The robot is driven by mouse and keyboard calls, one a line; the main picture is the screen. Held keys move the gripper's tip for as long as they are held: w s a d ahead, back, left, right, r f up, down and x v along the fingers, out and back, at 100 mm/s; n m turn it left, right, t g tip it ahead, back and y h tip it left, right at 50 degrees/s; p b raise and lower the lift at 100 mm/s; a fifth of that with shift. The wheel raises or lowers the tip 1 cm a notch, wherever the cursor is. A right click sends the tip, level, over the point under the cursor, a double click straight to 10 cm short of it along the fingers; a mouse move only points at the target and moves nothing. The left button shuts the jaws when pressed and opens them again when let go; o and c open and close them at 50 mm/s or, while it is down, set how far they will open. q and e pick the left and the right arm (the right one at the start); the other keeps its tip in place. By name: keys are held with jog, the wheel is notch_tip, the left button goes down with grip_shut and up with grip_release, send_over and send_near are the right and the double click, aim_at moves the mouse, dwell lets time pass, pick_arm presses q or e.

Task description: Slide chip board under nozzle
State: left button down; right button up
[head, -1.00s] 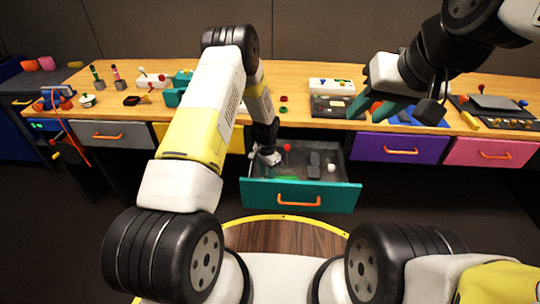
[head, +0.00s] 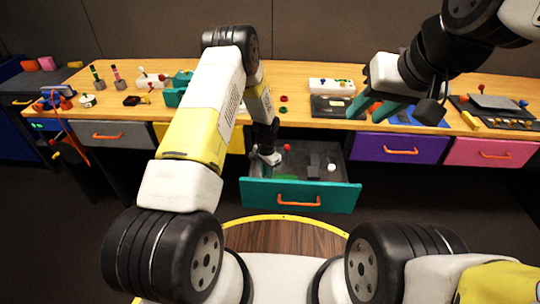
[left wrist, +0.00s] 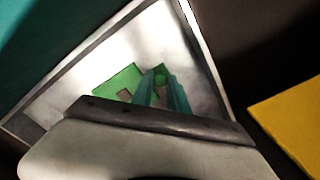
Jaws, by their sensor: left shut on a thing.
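A green chip board (left wrist: 116,84) lies in the open drawer with the teal front (head: 335,196); in the head view it is mostly hidden by my arm and the drawer's shade. My left gripper (head: 268,160) reaches down into the left part of this drawer. In the left wrist view its teal fingers (left wrist: 161,92) are close together on the green board, and the board shows on both sides of them. My right gripper (head: 374,108) hangs over the right part of the table, its teal fingers apart and empty. I cannot make out a nozzle for certain.
The drawer also holds a red ball (head: 287,147), a white ball (head: 332,167) and a dark block (head: 315,172). The wooden table (head: 300,118) behind carries several small devices. The purple drawer (head: 400,148) and the pink drawer (head: 490,152) are shut.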

pick_arm(q)
jog(key=shift+d, duration=0.1)
dwell(0.8)
jog(key=d, duration=1.1)
jog(key=shift+d, duration=0.15)
jog(key=c, duration=1.3)
grip_release()
jog(key=shift+d, duration=0.15)
jog(key=shift+r, duration=0.15)
notch_tip(320, 180, up, 8)
jog(key=shift+f, duration=0.2)
